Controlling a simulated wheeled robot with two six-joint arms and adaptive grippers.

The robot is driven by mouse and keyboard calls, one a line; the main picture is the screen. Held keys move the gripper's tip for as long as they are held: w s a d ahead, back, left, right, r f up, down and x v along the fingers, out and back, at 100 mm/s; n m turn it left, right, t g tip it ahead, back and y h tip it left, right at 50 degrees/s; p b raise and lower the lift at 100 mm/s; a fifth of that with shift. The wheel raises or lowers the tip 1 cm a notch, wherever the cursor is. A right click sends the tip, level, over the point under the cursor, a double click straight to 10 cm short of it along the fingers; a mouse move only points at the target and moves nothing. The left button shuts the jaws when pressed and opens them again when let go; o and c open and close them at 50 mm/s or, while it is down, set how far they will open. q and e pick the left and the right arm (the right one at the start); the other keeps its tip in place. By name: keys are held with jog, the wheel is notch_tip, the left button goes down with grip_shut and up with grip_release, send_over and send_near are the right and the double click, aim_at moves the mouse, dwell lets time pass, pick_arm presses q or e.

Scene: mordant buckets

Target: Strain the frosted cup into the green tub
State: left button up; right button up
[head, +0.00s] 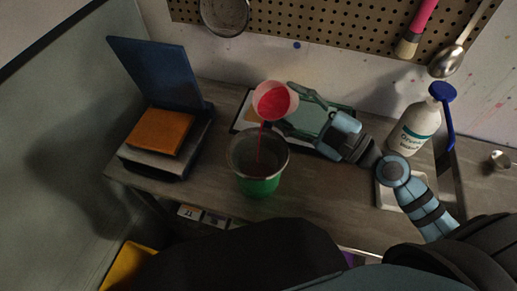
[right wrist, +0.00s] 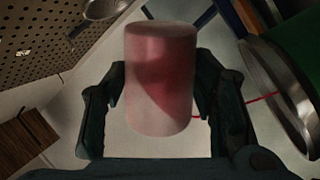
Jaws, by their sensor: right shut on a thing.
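The frosted cup (head: 270,99) is pinkish and translucent, with red liquid inside. It is tilted above the green tub (head: 260,186), and a thin red stream falls from its lip into the tub's mouth. A grey metal-rimmed strainer (head: 237,150) appears to sit in the top of the tub; its mesh is too dark to make out. My right gripper (head: 293,106) is shut on the cup from the right. In the right wrist view the cup (right wrist: 160,80) is between both fingers, and the stream shows to its right. My left gripper is not in view.
A dark device with an orange block (head: 160,131) and raised blue lid (head: 158,72) stands left of the tub. A white bottle (head: 415,127) with a blue top stands at right. A framed green panel (head: 312,118) lies behind the gripper. Tools hang on the pegboard (head: 300,25).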

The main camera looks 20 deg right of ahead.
jog(key=shift+w+f, duration=0.1)
jog(key=shift+f+n+y+b, duration=0.2)
jog(key=shift+n+b, duration=0.25)
jog(key=shift+n, duration=0.35)
jog(key=shift+f+n+y+b, duration=0.15)
jog(key=shift+n+b, duration=0.25)
jog(key=shift+n, duration=0.4)
dwell(2.1)
jog(key=shift+r+n+g+p, duration=0.35)
jog(key=shift+r+n, duration=0.1)
jog(key=shift+n, duration=0.55)
dwell(1.6)
jog(key=shift+s+a+f+n, duration=0.2)
jog(key=shift+s+a+n, duration=0.2)
jog(key=shift+n, duration=0.2)
dwell(1.0)
